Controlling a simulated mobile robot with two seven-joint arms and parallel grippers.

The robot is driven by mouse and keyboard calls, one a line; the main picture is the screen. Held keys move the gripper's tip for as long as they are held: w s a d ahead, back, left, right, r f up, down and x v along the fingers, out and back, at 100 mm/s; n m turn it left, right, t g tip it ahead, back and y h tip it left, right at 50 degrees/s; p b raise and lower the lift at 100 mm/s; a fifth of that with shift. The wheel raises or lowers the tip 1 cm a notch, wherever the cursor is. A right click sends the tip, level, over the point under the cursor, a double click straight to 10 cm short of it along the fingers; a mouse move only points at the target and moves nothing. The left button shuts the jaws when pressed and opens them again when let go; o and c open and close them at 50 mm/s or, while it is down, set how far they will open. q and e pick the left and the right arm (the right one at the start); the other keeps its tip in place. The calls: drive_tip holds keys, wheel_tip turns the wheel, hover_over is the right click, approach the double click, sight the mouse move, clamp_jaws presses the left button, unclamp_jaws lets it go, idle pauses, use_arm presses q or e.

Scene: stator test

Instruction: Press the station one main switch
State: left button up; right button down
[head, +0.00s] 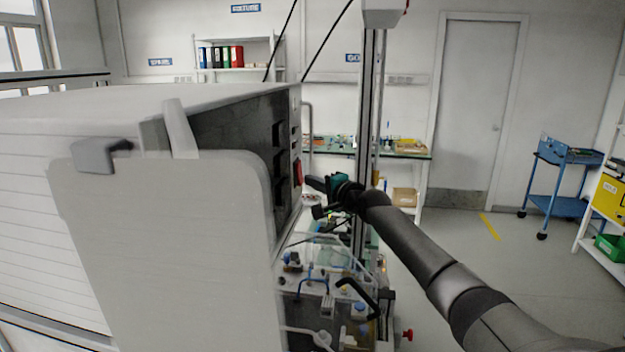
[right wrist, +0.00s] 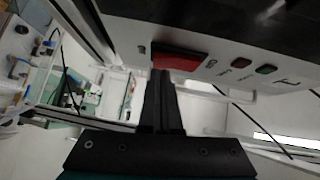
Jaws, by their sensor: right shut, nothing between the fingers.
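The station's side panel carries a red switch (head: 297,172), seen at a steep angle in the head view. I take it to be the main switch. In the right wrist view the closed fingertips (right wrist: 161,76) are right at the switch's lower left edge. I cannot tell whether they touch it. My left gripper is not in view.
The large grey cabinet (head: 225,130) fills the left of the head view. A vertical post (head: 366,110) stands just behind my right gripper. A bench with clamps and fittings (head: 325,285) lies below. Open floor is at right, with a blue trolley (head: 565,160).

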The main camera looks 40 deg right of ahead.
drive_tip(key=shift+f, duration=0.1)
idle(0.3)
drive_tip(key=shift+w+a+t+b, duration=0.3)
drive_tip(key=shift+t+b, duration=0.1)
drive_tip(key=shift+b, duration=0.35)
